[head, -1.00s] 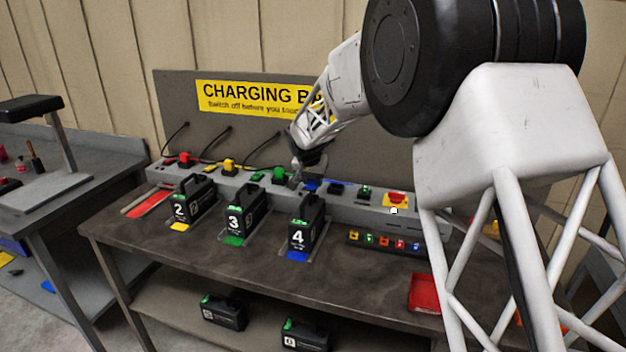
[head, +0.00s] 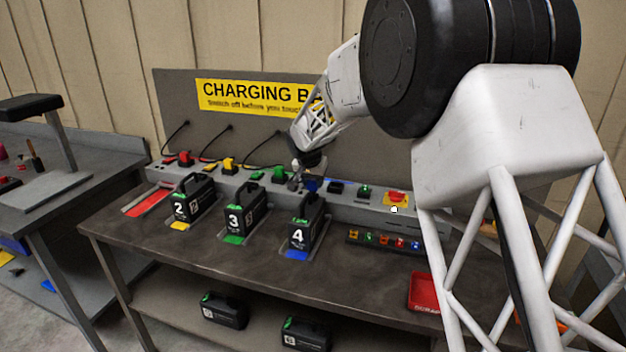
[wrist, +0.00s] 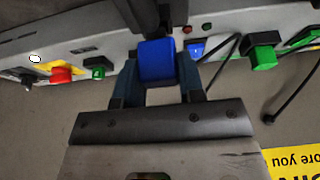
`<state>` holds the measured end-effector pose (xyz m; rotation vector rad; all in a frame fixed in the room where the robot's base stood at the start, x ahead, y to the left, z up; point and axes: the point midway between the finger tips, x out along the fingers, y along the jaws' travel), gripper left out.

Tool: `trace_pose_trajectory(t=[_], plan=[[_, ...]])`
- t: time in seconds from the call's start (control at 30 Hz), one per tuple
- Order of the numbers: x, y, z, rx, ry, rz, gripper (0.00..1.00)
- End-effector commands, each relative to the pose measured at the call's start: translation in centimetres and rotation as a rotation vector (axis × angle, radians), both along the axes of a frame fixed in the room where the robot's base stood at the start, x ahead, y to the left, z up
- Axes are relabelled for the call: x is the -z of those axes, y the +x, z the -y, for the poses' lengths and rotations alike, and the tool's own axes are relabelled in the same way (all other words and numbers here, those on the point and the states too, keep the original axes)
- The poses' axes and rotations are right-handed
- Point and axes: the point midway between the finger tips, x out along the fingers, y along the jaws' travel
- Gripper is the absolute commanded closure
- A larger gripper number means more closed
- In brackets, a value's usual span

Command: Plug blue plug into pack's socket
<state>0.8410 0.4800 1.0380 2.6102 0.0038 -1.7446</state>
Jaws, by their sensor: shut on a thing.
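The blue plug (wrist: 157,62) is between the two fingers of my gripper (wrist: 158,80) in the wrist view, and the gripper is shut on it. In the head view my gripper (head: 305,178) is above the grey charging rail, with the blue plug (head: 311,184) just below it. Pack 4 (head: 304,226), black with a green top and a blue mark at its foot, stands upright in front of the plug. The plug is apart from this pack in the head view. I cannot make out the pack's socket clearly. A blue patch (wrist: 196,49) shows on the rail beside the plug.
Packs 2 (head: 192,202) and 3 (head: 245,210) stand left of pack 4. Green (wrist: 262,55), yellow and red plugs with cables sit along the rail (head: 345,205). A red switch (head: 397,196) is at right. The table front is clear, with a red tray (head: 424,291) at right.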

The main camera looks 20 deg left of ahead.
Motion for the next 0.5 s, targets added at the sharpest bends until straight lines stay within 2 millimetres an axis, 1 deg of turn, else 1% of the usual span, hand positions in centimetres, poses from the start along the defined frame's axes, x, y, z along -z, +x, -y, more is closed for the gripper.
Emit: trace_pose_trajectory(t=[0.5], plan=[[0.9, 0.02, -0.01, 0.0, 0.001, 0.001, 0.89]])
